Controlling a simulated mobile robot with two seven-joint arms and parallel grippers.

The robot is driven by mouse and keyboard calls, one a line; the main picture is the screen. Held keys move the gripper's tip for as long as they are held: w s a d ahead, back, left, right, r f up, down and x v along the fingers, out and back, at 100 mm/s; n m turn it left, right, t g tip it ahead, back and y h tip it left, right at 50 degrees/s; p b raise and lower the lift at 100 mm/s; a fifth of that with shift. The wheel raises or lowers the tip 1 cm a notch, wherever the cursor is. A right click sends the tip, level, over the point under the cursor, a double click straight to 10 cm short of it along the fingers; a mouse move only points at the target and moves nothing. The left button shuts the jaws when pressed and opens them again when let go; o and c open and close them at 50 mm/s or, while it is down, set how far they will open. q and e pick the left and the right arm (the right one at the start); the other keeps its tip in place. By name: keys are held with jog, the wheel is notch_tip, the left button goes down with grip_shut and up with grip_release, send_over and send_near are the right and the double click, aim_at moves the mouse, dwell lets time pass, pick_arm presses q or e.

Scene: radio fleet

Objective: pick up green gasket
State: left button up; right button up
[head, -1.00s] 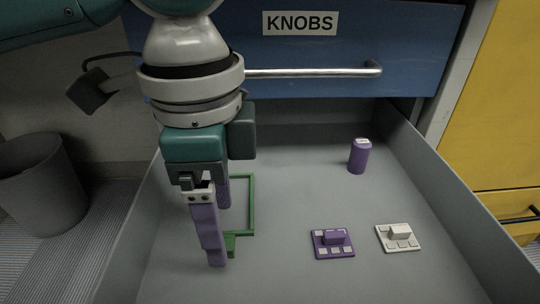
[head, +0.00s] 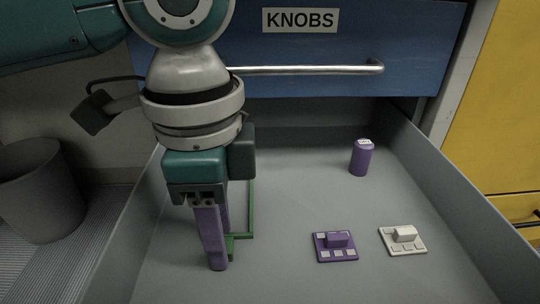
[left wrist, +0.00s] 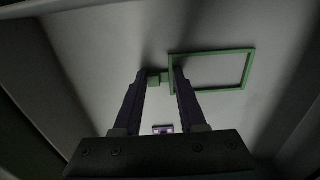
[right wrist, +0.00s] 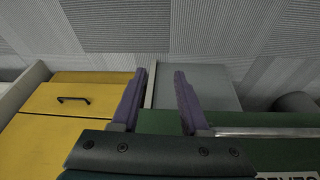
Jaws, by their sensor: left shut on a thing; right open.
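My left gripper (head: 222,262) points down into the drawer, shut on the gasket by that tab. Part of the frame is hidden behind the gripper in the head view. My right gripper (right wrist: 163,75) is open and empty, in the right wrist view only, away from the gasket.
In the drawer (head: 285,280) are a purple block with buttons (head: 335,247), a white one (head: 402,240) and a purple cylinder (head: 361,158). A blue drawer front labelled KNOBS (head: 400,50) is above. A grey bin (head: 40,190) stands left; a yellow cabinet (head: 500,110) is right.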

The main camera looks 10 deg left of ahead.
pick_arm(q)
grip_shut()
notch_tip(320, 180, up, 10)
jog(key=p, duration=0.6)
jog(key=shift+r, duration=0.1)
notch_tip(320, 180, up, 4)
jog(key=p, duration=0.6)
dwell(0.3)
jog(key=shift+s, duration=0.1)
